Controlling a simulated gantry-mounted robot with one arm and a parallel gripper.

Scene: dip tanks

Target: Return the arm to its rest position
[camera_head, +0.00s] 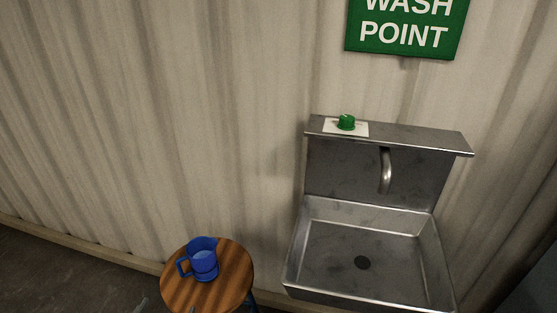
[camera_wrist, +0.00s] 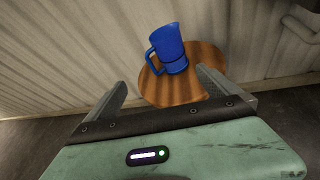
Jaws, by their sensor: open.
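My gripper (camera_wrist: 162,88) shows in the wrist view with its two fingers spread wide and nothing between them. Beyond the fingers, a blue mug (camera_wrist: 168,47) with a handle stands on a round wooden stool (camera_wrist: 183,88). The gripper is apart from both. In the head view the blue mug (camera_head: 203,258) stands upright on the stool (camera_head: 232,268), with its handle towards the left. My gripper does not show in the head view.
A metal sink (camera_head: 330,245) with a spout (camera_head: 386,170) is fixed to the corrugated wall (camera_head: 200,120). A green knob-like object (camera_head: 346,122) sits on a white card on its ledge. A green WASH POINT sign (camera_head: 405,35) hangs above. Dark floor lies left of the stool.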

